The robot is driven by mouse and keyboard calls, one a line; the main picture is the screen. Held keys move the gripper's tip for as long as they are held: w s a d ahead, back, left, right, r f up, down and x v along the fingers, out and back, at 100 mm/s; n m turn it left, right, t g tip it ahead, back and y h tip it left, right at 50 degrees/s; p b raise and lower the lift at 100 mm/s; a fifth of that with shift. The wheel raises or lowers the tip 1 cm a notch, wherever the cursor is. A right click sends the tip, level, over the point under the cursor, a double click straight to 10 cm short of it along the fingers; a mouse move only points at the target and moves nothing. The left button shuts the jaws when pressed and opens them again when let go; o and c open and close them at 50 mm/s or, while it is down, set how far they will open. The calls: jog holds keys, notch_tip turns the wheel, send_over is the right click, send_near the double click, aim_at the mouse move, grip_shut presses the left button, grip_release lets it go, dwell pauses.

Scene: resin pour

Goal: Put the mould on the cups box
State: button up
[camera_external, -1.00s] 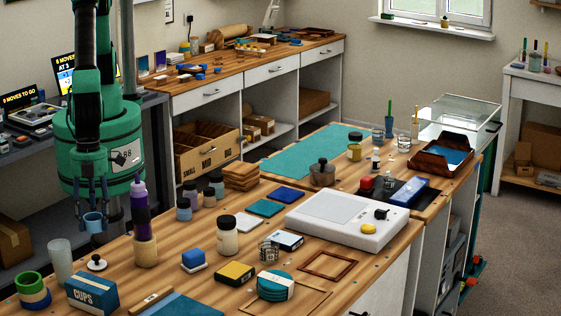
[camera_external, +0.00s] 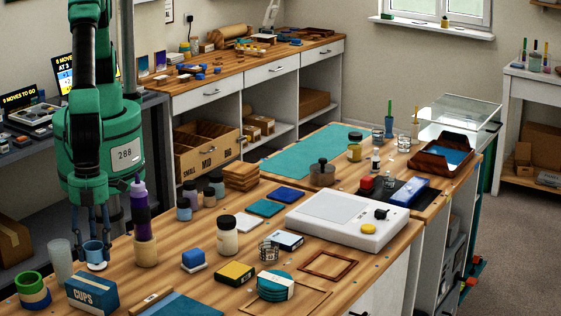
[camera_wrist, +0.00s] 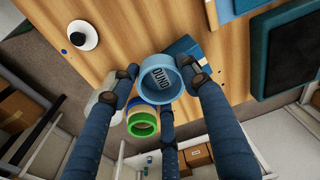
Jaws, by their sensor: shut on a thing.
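The mould is a small light-blue round cup (camera_external: 94,251) with a dark label inside, which also shows in the wrist view (camera_wrist: 149,92). My gripper (camera_external: 95,240) is shut on it and holds it above the near left part of the bench; its fingers surround the mould in the wrist view (camera_wrist: 162,78). The cups box (camera_external: 92,293) is a dark teal box with "CUPS" on its front, standing on the bench just below the mould in the picture. In the wrist view the box (camera_wrist: 184,48) is partly hidden behind the mould.
A frosted cylinder (camera_external: 60,260) and a stack of green and blue tape rolls (camera_external: 32,289) stand left of the box. A white knobbed disc (camera_wrist: 83,35) lies close by. A purple bottle (camera_external: 139,203) rises to the right. The bench edge is near.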

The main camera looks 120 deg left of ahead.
aim_at(95, 259)
jog(key=shift+w+d, duration=0.9)
jog(key=shift+w, duration=0.05)
jog(key=shift+f, duration=0.15)
jog(key=shift+f, duration=1.7)
jog(key=shift+f, duration=0.15)
jog(key=o, duration=1.1)
jog(key=shift+o, duration=0.2)
notch_tip(95, 259, up, 12)
jog(key=a, duration=0.1)
jog(key=shift+s+a, duration=0.15)
jog(key=shift+s, duration=0.1)
